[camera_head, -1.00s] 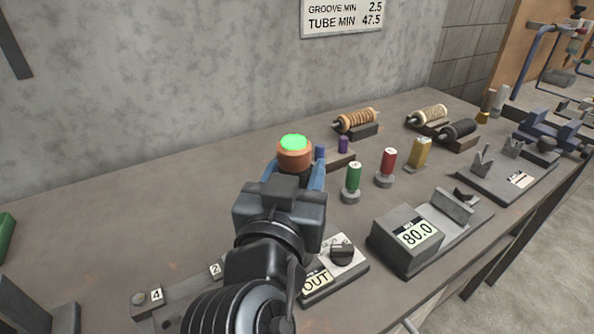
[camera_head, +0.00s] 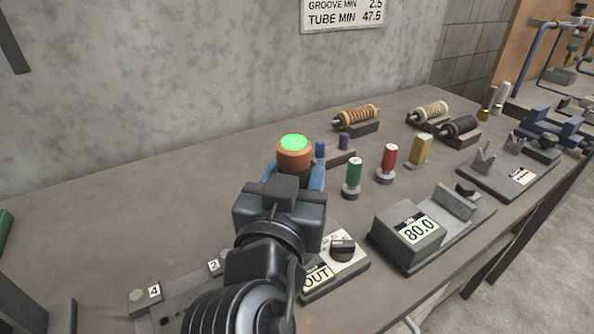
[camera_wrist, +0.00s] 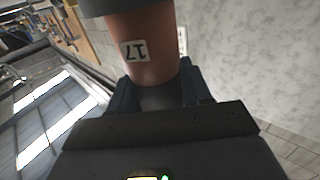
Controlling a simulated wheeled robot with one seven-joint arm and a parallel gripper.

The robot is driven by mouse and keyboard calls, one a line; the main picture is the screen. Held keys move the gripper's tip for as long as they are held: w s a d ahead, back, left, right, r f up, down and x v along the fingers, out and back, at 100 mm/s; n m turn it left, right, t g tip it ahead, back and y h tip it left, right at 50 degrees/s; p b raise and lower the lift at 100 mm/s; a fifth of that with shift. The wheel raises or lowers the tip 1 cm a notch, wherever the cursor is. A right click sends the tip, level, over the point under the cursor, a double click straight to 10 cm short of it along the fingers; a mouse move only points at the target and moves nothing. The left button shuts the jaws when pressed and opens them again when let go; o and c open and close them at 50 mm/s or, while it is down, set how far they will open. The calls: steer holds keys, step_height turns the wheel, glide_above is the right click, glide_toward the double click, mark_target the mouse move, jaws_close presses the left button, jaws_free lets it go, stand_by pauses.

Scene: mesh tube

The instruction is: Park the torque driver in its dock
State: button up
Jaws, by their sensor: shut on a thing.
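The torque driver (camera_head: 294,158) has a copper-brown body and a lit green top. My gripper (camera_head: 293,181) is shut on it, with blue fingers on either side, and holds it upright in the head view. In the wrist view the driver's body (camera_wrist: 150,45) shows between the fingers, with a white label reading 17 upside down. My gripper and arm hide the driver's lower end and the bench under it. I cannot tell which fixture is the dock.
A switch box (camera_head: 335,265) marked OUT is right of my arm, with an 80.0 display unit (camera_head: 408,238) beyond it. Green (camera_head: 353,176), red (camera_head: 387,160) and yellow (camera_head: 420,150) pieces stand behind. A plate (camera_head: 185,295) numbered 4 and 2 is left. The back-left bench is clear.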

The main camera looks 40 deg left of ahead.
steer(key=shift+f+b, duration=0.7)
stand_by(0.7)
steer(key=o, duration=1.3)
steer(key=shift+o, duration=0.2)
steer(key=shift+f, duration=0.1)
steer(key=shift+s, duration=0.1)
steer(key=b+v, duration=0.1)
steer(key=v, duration=0.6)
steer(key=shift+s, duration=0.3)
steer(key=shift+d, duration=0.2)
